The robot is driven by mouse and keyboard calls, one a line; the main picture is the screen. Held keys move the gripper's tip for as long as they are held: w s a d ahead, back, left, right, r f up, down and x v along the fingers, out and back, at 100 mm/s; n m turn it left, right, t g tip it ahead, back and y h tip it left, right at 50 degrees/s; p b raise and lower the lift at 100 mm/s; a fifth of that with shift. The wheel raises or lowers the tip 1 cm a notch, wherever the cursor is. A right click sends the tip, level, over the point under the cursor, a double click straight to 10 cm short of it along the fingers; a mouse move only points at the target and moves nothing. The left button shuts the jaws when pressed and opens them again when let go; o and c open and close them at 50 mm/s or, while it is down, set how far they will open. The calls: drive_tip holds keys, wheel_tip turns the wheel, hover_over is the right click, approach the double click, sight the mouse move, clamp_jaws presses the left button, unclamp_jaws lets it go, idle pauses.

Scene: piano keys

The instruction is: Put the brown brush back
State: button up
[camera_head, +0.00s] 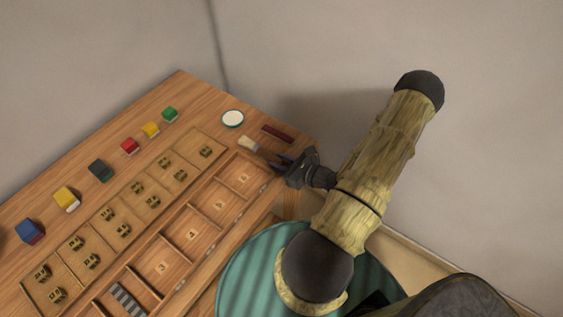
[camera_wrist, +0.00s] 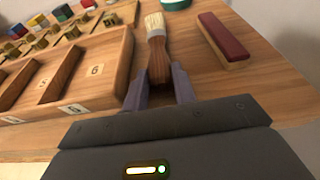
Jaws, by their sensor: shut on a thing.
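The brown brush (camera_wrist: 158,64) has a brown wooden handle, a pale metal band and cream bristles. In the wrist view its handle lies between the two fingers of my gripper (camera_wrist: 159,80), which is shut on it, and the bristles point away from me. In the head view the brush (camera_head: 250,145) shows at the fingertips of my gripper (camera_head: 276,160), low over the right end of the table. The fingers hide part of the handle. I cannot tell whether the brush touches the tabletop.
A dark red block (camera_head: 278,134) lies right of the brush, and a round white dish with a teal rim (camera_head: 232,119) stands behind it. A wooden tray with numbered compartments (camera_wrist: 118,52) is close on the left. Several coloured cubes (camera_head: 130,146) line the back.

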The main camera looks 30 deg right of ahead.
drive_tip(key=o, duration=1.1)
drive_tip(key=shift+s+d+f, duration=0.1)
drive_tip(key=shift+s+f, duration=0.15)
drive_tip(key=shift+f, duration=0.5)
drive_tip(key=shift+s, duration=0.1)
drive_tip(key=v, duration=0.5)
drive_tip(key=r+b+v, duration=0.1)
drive_tip(key=v, duration=1.1)
drive_tip(key=shift+w+d+r, duration=0.15)
drive_tip(key=shift+w+r, duration=0.05)
drive_tip(key=shift+r, duration=0.1)
